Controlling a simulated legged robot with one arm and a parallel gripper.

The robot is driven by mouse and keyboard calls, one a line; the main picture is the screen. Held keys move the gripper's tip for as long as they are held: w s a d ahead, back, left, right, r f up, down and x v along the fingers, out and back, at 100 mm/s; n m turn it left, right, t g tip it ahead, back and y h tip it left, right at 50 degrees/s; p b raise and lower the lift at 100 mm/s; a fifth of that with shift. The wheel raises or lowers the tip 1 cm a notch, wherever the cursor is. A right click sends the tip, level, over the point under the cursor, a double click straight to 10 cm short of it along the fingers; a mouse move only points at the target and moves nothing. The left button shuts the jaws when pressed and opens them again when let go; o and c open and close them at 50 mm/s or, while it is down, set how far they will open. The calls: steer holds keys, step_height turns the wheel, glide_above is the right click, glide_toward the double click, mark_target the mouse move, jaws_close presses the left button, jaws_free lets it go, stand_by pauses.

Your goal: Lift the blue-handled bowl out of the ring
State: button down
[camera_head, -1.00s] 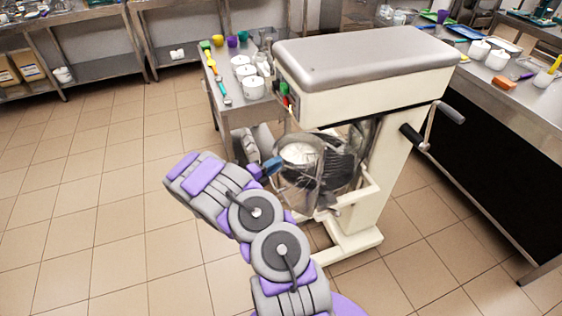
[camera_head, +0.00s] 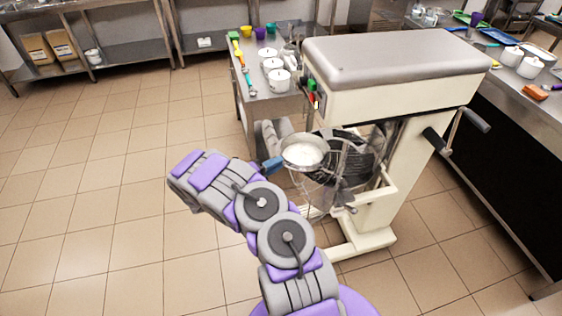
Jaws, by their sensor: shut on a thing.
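The metal bowl (camera_head: 304,151) holds something white and has a blue handle (camera_head: 272,165) on its left side. It is in front of the mixer (camera_head: 385,105), near the dark wire guard and ring (camera_head: 350,160). The bowl looks about upright; I cannot tell whether its underside is clear of the ring. My gripper (camera_head: 263,168) is at the blue handle and shut on it. My purple and grey arm hides most of the gripper, and the fingertips are small in view.
Behind the mixer's left side, a steel table (camera_head: 258,95) carries white containers (camera_head: 278,79) and coloured cups. A counter (camera_head: 505,100) stands at the right. Red and green buttons (camera_head: 313,93) are on the mixer. The tiled floor at the left is clear.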

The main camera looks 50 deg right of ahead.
steer(key=shift+w+a+p, duration=0.55)
steer(key=shift+w+a, duration=0.2)
steer(key=shift+a, duration=0.35)
steer(key=w+a+r+p, duration=0.1)
steer(key=w+a, duration=0.2)
steer(key=a, duration=0.5)
steer(key=w+a+r+p, duration=0.1)
steer(key=w+a, duration=0.3)
steer(key=a, duration=0.3)
steer(key=shift+w+a+p, duration=0.2)
steer(key=shift+a+p, duration=0.1)
steer(key=shift+a, duration=0.05)
stand_by(0.3)
